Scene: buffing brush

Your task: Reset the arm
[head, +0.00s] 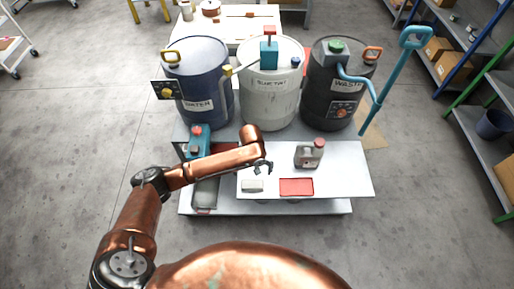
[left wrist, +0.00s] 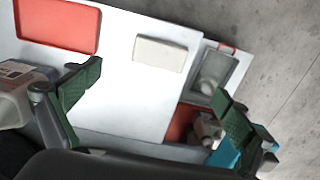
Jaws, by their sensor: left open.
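My left gripper (head: 263,168) is over the white work surface (head: 346,180) in the head view, its arm coming in from the lower left. In the left wrist view its two green-padded fingers (left wrist: 160,98) are spread wide with nothing between them. Beyond the fingers lie a pale block (left wrist: 161,53), also in the head view (head: 252,186), and a red tray (left wrist: 58,24), also in the head view (head: 296,187). A grey bottle with a red cap (head: 309,154) stands on the surface, right of the gripper. My right gripper does not show in either view.
Three labelled drums stand behind the surface: blue (head: 203,84), white (head: 269,92) and black (head: 334,92). A teal handle (head: 391,80) rises at the right. A teal container (head: 196,140) stands left of the gripper. Shelves (head: 488,130) line the right; open floor (head: 75,140) lies left.

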